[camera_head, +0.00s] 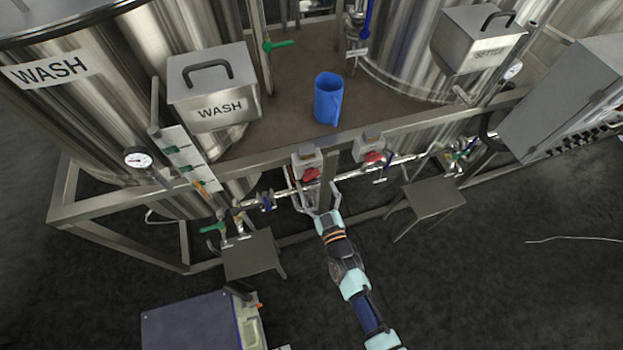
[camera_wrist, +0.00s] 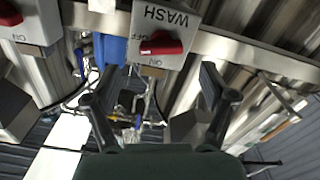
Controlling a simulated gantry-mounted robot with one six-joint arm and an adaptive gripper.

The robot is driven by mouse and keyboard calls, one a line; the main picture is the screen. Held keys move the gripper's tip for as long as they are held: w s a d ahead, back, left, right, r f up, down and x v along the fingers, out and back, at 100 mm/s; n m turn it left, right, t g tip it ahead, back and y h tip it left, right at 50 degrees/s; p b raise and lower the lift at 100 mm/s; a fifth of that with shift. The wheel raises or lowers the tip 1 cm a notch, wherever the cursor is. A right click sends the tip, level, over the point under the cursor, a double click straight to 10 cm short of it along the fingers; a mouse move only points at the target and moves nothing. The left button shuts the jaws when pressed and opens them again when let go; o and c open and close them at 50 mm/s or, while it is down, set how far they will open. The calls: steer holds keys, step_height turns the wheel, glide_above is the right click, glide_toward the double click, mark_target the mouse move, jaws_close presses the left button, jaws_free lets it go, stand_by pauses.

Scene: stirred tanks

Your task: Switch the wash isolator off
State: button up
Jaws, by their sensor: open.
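The wash isolator (camera_wrist: 166,17) is a pale grey box marked WASH, upside down in the wrist view. Its red handle (camera_wrist: 161,48) lies crosswise, with a white mark at its left end. ON and OFF lettering shows around it, but I cannot tell surely which one the handle points to. In the head view the wash isolator (camera_head: 307,158) is on the frame's front rail, its red handle (camera_head: 310,174) below. My gripper (camera_head: 318,200) is open and empty just below and in front of it. In the wrist view the fingers of my gripper (camera_wrist: 155,82) are spread, apart from the handle.
A second isolator (camera_head: 368,148) with a red handle (camera_head: 373,158) sits to the right on the same rail. Pipes with valves (camera_head: 267,202) run below the rail. A blue jug (camera_head: 328,98) stands on the platform behind. A small stand (camera_head: 433,197) is at right.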

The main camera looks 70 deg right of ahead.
mark_target(313, 178)
steer(key=x, duration=0.5)
steer(key=shift+w+d+b, duration=0.25)
steer(key=shift+b, duration=0.05)
steer(key=c, duration=1.2)
steer(key=shift+o, duration=0.2)
steer(key=shift+f+m+b, duration=0.1)
steer(key=shift+m+b, duration=0.4)
steer(key=shift+m, duration=1.1)
steer(key=o, duration=1.2)
steer(key=shift+c, duration=0.2)
steer(key=shift+s+a, duration=0.1)
